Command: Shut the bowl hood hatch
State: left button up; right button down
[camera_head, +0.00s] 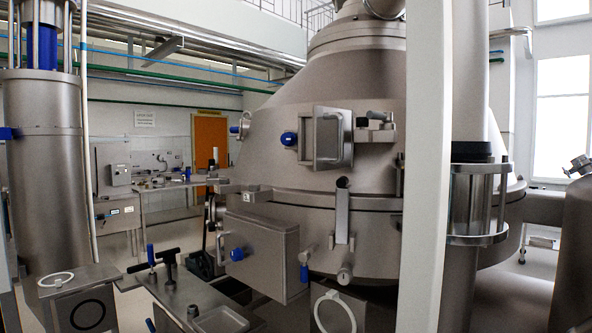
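The bowl hood (270,125) is the large grey metal cone in the middle of the head view. Its hatch (329,138) is a square metal door with a raised rim on the front of the hood. The door stands out from the hood at an angle and looks open, but how wide I cannot tell. A blue knob (289,138) sticks out at its left side. A metal bracket (376,128) sits at its right side. The hatch opening itself is not clearly visible. Neither of my grippers shows in this view.
A pale upright post (425,170) stands in front of the hood's right part. A grey box (262,245) with blue knobs juts out below the hatch. A bench (190,295) with a black T-handle (168,262) is at the bottom. A tall cylinder (45,170) stands left.

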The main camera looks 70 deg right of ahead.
aim_at(333, 128)
jog(key=i, duration=0.85)
jog(key=z, duration=2)
